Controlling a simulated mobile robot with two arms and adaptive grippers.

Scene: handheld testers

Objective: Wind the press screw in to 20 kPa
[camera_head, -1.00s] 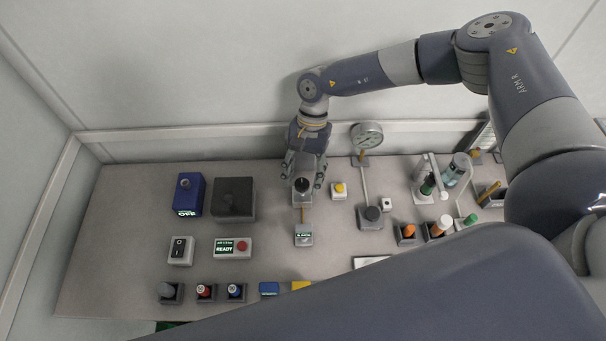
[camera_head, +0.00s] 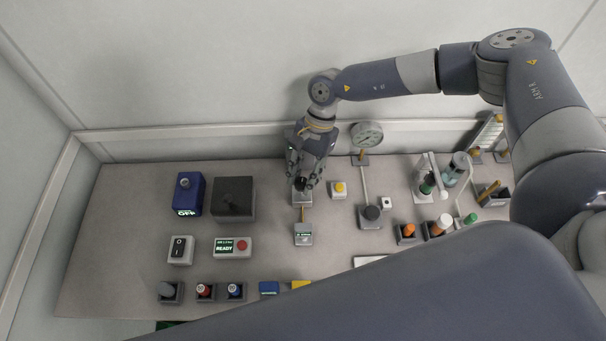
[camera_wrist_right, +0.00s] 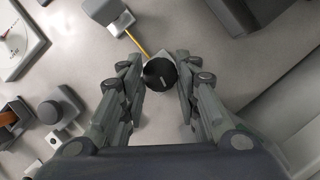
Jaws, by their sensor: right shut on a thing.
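The press screw's black round knob (camera_head: 301,184) sits on a small grey block near the back middle of the bench. A short orange tube (camera_head: 303,214) runs from the block to a small box with a lit display (camera_head: 303,236), too small to read. My right gripper (camera_head: 304,180) is over the knob from behind, shut on it. In the right wrist view the knob (camera_wrist_right: 160,75) is between the fingers of the right gripper (camera_wrist_right: 157,72), with a pale mark on its top. The fingers partly hide the block. My left gripper is not in view.
A yellow button (camera_head: 340,188) and a round dial gauge (camera_head: 366,135) stand right of the knob. A dark box (camera_head: 233,198) and a blue device (camera_head: 188,194) stand to its left. A READY box (camera_head: 232,248) is nearer. Bare bench lies at the far left.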

